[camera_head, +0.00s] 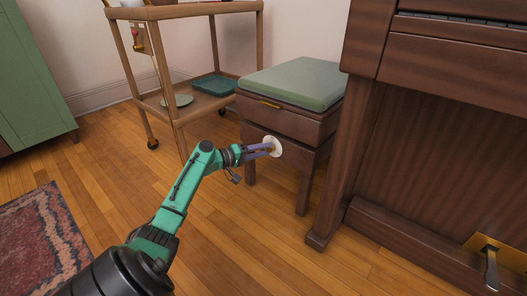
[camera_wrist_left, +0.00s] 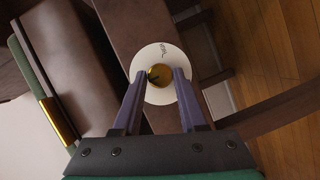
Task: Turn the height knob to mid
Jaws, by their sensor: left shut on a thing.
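A piano stool with a green cushion (camera_head: 292,83) stands by the piano. On its dark wooden side is a round white dial plate (camera_head: 276,144), also in the left wrist view (camera_wrist_left: 158,53). The brass height knob (camera_wrist_left: 161,76) sits at the plate's middle, with a dark mark on its left part. Small lettering shows on the plate, but I cannot read it surely. My left gripper (camera_head: 268,149) reaches the stool's side, its two purple fingers shut on the knob, one on each side. In the head view the fingers hide the knob. My right gripper is not in view.
A wooden trolley (camera_head: 186,12) with a teal tray (camera_head: 215,86) stands behind left of the stool. The piano (camera_head: 440,130) with a brass pedal plate (camera_head: 496,250) is at right. A patterned rug (camera_head: 40,240) and green cabinet (camera_head: 30,85) are at left. Wooden floor between is clear.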

